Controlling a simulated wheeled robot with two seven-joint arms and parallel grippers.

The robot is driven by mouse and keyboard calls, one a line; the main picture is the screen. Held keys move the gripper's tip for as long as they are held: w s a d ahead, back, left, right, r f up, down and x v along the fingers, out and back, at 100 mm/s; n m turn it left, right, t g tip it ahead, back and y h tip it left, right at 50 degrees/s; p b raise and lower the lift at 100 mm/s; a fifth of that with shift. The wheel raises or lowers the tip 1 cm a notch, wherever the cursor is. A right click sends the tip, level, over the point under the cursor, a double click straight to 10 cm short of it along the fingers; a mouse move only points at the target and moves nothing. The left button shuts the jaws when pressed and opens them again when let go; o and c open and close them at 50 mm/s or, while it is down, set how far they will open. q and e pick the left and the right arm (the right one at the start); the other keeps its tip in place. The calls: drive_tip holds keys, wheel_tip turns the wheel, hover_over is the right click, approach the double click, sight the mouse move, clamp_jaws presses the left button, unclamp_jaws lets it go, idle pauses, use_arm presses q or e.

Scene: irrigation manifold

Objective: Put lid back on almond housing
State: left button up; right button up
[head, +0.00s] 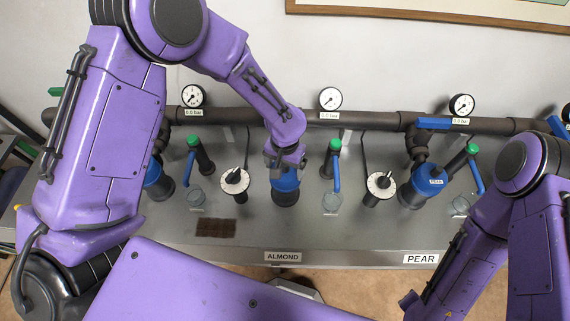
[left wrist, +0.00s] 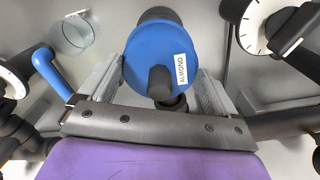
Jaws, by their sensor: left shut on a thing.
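The almond housing (head: 285,198) stands on the grey bench behind the ALMOND label plate (head: 283,257). Its blue lid (head: 287,178) shows at the top of the dark body, under my left gripper (head: 284,160). In the left wrist view the round blue lid (left wrist: 150,50) carries an ALMOND sticker and a dark knob. The left gripper's fingers lie on either side of the lid and are shut on it. The lid looks over the housing; whether it is fully seated cannot be told. My right arm is at the right, its gripper out of view.
The pear housing (head: 418,190) stands to the right with its blue lid. Blue-handled valves (head: 336,170), dials (head: 235,181) and glass cups (head: 332,203) flank the almond housing. A dark pipe (head: 370,118) with gauges runs behind. A brown mat (head: 216,228) lies front left.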

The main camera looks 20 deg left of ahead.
use_arm(q)
drive_tip(key=shift+p, duration=0.3)
idle(0.6)
drive_tip(key=o, duration=0.7)
drive_tip(key=shift+o, duration=0.2)
drive_tip(key=shift+r, duration=3.65)
clamp_jaws()
